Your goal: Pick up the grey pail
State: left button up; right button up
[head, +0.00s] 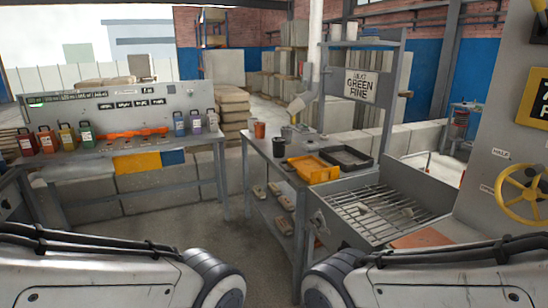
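A small grey container that looks like the grey pail (287,133) stands upright on the metal worktable (262,146) near the middle of the head view. It is small and partly crowded by other grey items behind it, so its handle and rim are hard to make out. Only upper parts of my two arms show along the bottom edge. Neither gripper is in view.
An orange cup (259,129), a dark pot (278,147), a yellow tray (313,168) and a black tray (345,157) share the worktable. A grated basin (375,212) adjoins it on the right. A bench (100,160) with coloured jugs stands left. Floor between is clear.

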aim_at(286, 131)
jog(key=u, duration=0.3)
jog(key=i, duration=1.75)
jog(key=u, duration=0.3)
jog(key=i, duration=1.95)
jog(key=z, duration=0.35)
jog(key=i, duration=0.95)
jog(key=z, duration=0.25)
